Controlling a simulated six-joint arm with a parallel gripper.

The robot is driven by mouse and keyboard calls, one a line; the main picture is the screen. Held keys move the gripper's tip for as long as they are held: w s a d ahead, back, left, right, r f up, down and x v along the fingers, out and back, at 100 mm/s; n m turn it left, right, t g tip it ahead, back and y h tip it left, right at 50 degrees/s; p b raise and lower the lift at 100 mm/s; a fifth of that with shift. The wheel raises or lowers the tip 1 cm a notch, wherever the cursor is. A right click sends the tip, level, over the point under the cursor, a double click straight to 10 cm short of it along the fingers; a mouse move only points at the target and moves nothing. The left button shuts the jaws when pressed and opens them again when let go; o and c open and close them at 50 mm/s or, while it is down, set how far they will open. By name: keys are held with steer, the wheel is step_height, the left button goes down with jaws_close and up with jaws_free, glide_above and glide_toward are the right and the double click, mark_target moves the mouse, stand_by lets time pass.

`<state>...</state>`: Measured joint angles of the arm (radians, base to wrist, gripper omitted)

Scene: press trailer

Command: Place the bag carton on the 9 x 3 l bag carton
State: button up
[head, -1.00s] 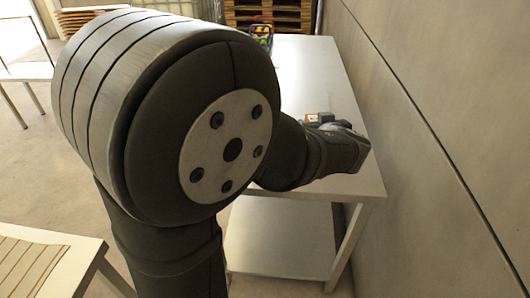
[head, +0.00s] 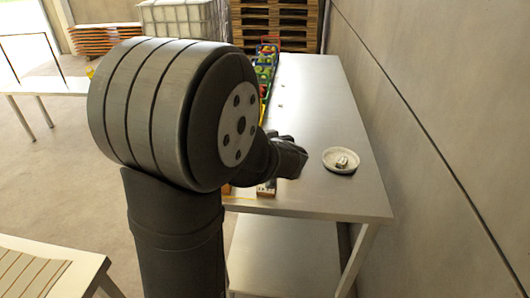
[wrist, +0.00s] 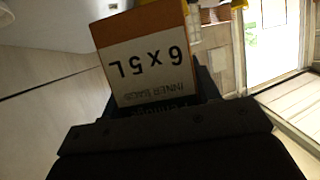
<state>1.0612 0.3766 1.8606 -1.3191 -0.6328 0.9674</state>
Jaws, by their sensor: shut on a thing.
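A white and orange carton (wrist: 148,62) fills the upper middle of the wrist view. Its label reads "6 x 5 L" and "INNER BAGS", upside down in the picture. My gripper (wrist: 160,105) is shut on this carton; its dark fingers are in shadow. In the head view my gripper (head: 288,160) is over the near left part of the grey table, partly hidden by my arm. A small carton end (head: 267,188) shows just below it at the table's near edge; I cannot tell whether it is the held one. I cannot make out a 9 x 3 l label anywhere.
A white dish (head: 341,161) with small pieces stands right of my gripper on the table (head: 325,95). Crates with colourful contents (head: 266,68) line the table's left edge. The table's middle and far right are mostly clear. A wall (head: 430,90) runs along the right.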

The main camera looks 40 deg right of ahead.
steer(key=shift+f, duration=1.9)
steer(key=shift+f, duration=0.15)
steer(key=o, duration=1.1)
steer(key=shift+c, duration=0.2)
steer(key=shift+s+r, duration=0.25)
steer(key=shift+s, duration=0.05)
steer(key=v, duration=1.1)
steer(key=shift+a, duration=0.2)
